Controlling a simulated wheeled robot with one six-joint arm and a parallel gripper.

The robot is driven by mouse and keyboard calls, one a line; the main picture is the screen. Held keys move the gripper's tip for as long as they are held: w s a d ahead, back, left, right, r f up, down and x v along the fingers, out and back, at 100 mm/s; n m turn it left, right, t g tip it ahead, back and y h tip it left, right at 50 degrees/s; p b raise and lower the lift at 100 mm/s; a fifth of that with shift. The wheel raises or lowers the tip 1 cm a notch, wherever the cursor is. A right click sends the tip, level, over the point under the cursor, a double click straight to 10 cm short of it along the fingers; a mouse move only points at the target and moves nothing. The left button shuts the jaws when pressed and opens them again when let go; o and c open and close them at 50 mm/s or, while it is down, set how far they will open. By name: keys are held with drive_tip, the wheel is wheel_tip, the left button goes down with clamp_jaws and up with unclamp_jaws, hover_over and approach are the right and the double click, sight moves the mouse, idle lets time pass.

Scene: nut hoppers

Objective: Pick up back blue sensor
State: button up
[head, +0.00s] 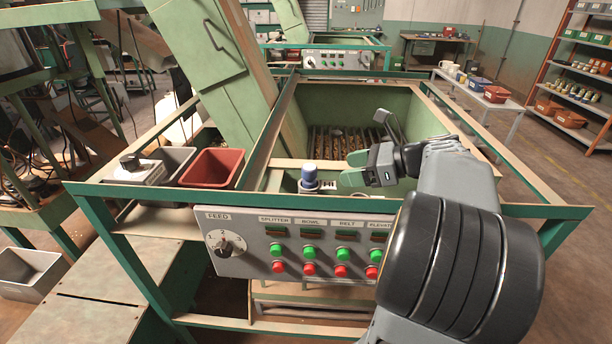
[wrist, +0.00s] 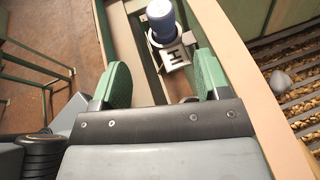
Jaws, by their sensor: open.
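A blue-capped sensor with a pale lower body (head: 309,174) stands upright on the green frame behind the control panel. No second blue sensor is clear.
The control panel (head: 292,246) with green and red buttons and a feed knob is in front. A red bin (head: 210,168) and a grey bin sit at left. The green hopper (head: 395,100) with nuts on a grate lies behind. A wooden ledge (wrist: 240,60) runs close along the gripper's right side.

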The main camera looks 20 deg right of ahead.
sight(316, 168)
drive_tip(key=shift+p+x, duration=0.5)
drive_tip(key=shift+x, duration=5.1)
drive_tip(key=shift+w+d, duration=0.1)
drive_tip(key=c, duration=1.1)
drive_tip(key=shift+o, duration=0.2)
drive_tip(key=shift+r, duration=0.1)
drive_tip(key=shift+r, duration=0.65)
drive_tip(key=s+d+r, duration=0.3)
drive_tip(key=d+r, duration=0.8)
drive_tip(key=d, duration=0.2)
drive_tip(key=shift+d+r+p, duration=0.25)
drive_tip(key=shift+d+p, duration=0.05)
drive_tip(key=shift+p, duration=0.05)
